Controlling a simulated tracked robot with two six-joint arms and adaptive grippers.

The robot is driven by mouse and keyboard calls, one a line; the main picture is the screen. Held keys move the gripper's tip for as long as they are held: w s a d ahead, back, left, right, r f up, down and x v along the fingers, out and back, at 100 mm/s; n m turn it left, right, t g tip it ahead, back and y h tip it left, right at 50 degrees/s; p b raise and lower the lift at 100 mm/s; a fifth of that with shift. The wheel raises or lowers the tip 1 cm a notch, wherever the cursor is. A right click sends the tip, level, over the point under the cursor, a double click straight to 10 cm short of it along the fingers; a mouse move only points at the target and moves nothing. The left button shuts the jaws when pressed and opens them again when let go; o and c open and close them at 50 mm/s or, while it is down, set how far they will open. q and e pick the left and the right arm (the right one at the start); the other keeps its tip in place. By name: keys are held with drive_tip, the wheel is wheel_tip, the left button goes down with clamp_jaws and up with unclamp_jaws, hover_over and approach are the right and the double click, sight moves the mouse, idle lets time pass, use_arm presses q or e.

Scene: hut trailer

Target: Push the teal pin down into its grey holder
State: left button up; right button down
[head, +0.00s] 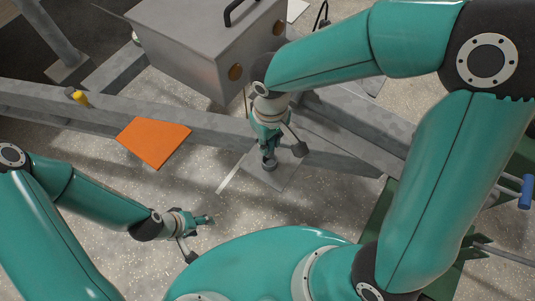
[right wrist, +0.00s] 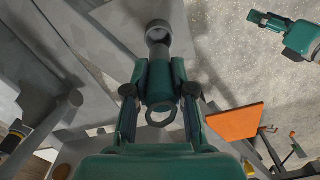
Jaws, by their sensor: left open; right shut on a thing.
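My right gripper (right wrist: 159,72) is shut on the teal pin (right wrist: 158,90), with one finger on each side of it. The pin has a ring (right wrist: 160,117) at its near end. Its far end meets the round grey holder (right wrist: 157,30); how deep it sits inside I cannot tell. In the head view my right gripper (head: 269,136) points down above the grey holder (head: 269,164) on a grey plate, and the gripper largely hides the pin. My left gripper (head: 204,220) is open and empty, low over the speckled floor at lower left.
A grey metal box (head: 190,55) with a black handle stands behind the right gripper. An orange plate (head: 153,142) lies across the grey beam at left, near a yellow knob (head: 80,98). A blue-handled part (head: 525,192) is at far right. Speckled floor (head: 110,165) is open at left.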

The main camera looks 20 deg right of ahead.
sight(270, 154)
drive_tip(key=shift+f+b, duration=0.6)
drive_tip(key=shift+f, duration=2.4)
drive_tip(key=shift+f, duration=0.15)
drive_tip(key=c, duration=1)
unclamp_jaws()
drive_tip(key=shift+r, duration=0.35)
wheel_tip(270, 154, up, 12)
drive_tip(key=p, duration=0.2)
drive_tip(key=shift+d+f+p, duration=0.1)
drive_tip(key=shift+f+p, duration=0.05)
drive_tip(key=shift+p, duration=0.2)
